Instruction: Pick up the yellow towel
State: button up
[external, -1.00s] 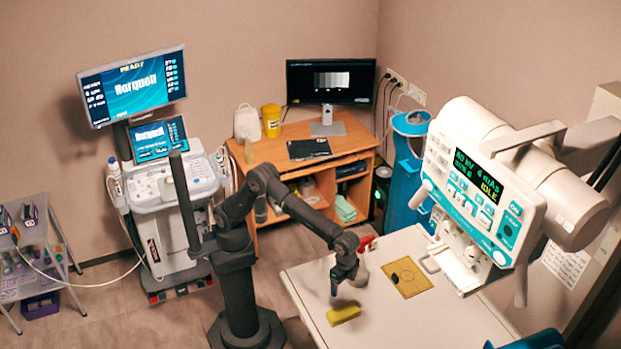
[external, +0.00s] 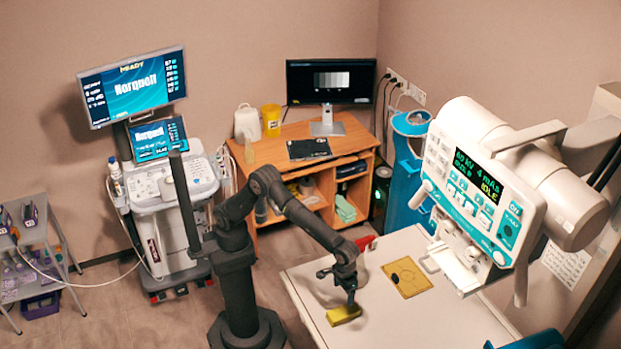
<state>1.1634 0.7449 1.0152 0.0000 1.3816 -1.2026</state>
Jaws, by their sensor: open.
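The yellow towel (external: 342,315) is a small folded block lying on the pale table (external: 440,311), near its left edge. My gripper (external: 351,302) points down at the towel's right part, with its fingertips at or just above the top of it. The jaws are open, though the gap between the fingers is too small to make out in this view. The gripper hides a little of the towel's far right side. Whether the fingers touch the towel cannot be told.
A red item (external: 365,242) sits at the table's back left edge. The white X-ray unit (external: 470,200) hangs over the table's right side. The front middle of the table is clear.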

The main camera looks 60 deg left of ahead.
aim_at(343, 311)
notch_tip(343, 311, down, 9)
jog(key=shift+r, duration=0.15)
jog(key=f, duration=0.5)
jog(key=shift+w+d, duration=0.15)
jog(key=shift+w, duration=0.1)
jog(key=shift+r, duration=0.1)
jog(key=c, duration=1.1)
